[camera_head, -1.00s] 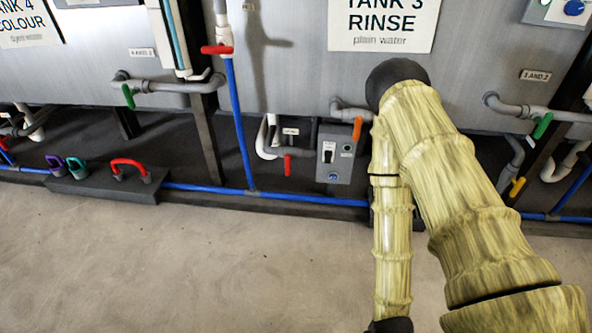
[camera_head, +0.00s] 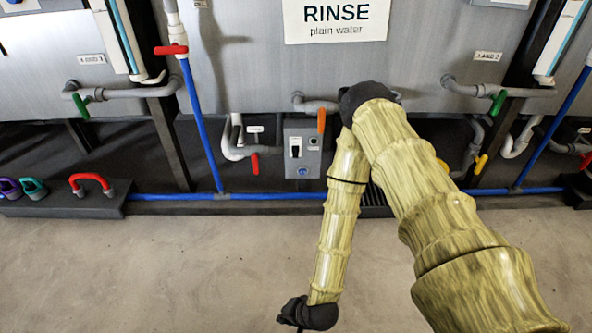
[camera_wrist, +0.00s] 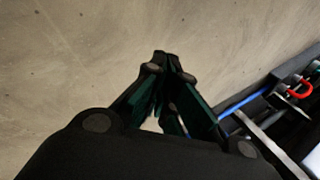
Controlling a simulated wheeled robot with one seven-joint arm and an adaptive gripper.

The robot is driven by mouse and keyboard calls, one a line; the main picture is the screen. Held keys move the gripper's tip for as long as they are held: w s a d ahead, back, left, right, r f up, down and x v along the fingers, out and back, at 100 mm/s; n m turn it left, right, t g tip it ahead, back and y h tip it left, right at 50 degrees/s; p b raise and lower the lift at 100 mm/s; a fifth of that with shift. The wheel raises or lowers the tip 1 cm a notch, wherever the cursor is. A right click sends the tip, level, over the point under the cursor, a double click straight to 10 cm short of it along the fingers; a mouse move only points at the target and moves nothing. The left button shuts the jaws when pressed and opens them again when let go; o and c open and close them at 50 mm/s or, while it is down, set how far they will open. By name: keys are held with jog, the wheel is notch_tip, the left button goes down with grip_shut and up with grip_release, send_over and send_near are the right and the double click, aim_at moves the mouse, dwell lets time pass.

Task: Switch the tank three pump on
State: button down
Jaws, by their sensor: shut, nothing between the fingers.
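The tank three rinse tank (camera_head: 250,70) fills the upper middle of the head view, with its RINSE plain water sign (camera_head: 335,20). Below it is a small grey pump control box (camera_head: 301,165). It carries a white and black switch (camera_head: 295,147), a small dark fitting to its right and a blue button (camera_head: 303,171). The switch's position is too small to tell. My gripper, in the wrist view (camera_wrist: 160,58), is shut and empty, pointing over bare floor. In the head view my wrist end is low, below the box and well apart from it.
An orange-handled valve (camera_head: 321,120) stands beside the box's upper right. A red-handled valve (camera_head: 254,163) hangs to its left. A blue pipe (camera_head: 265,196) runs along the floor edge. A dark block with coloured handles (camera_head: 92,205) is at left. The floor in front is clear.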

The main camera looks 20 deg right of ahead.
jog(key=w+a+m+t+y+b, duration=0.1)
jog(key=w+a+m+t, duration=0.1)
jog(key=w+m, duration=0.35)
jog(key=w+a+m+t+b, duration=0.1)
jog(key=w+a+m+t, duration=0.15)
jog(key=w, duration=0.55)
jog(key=m+t+h+b, duration=0.3)
jog(key=m+t+h, duration=0.7)
jog(key=m, duration=1.3)
send_near(295, 154)
notch_tip(295, 154, down, 4)
jog(key=s, duration=0.2)
jog(key=shift+w+f, duration=0.15)
jog(key=shift+w, duration=0.05)
jog(key=b+x, duration=0.5)
jog(key=x, duration=0.5)
jog(key=shift+f, duration=0.15)
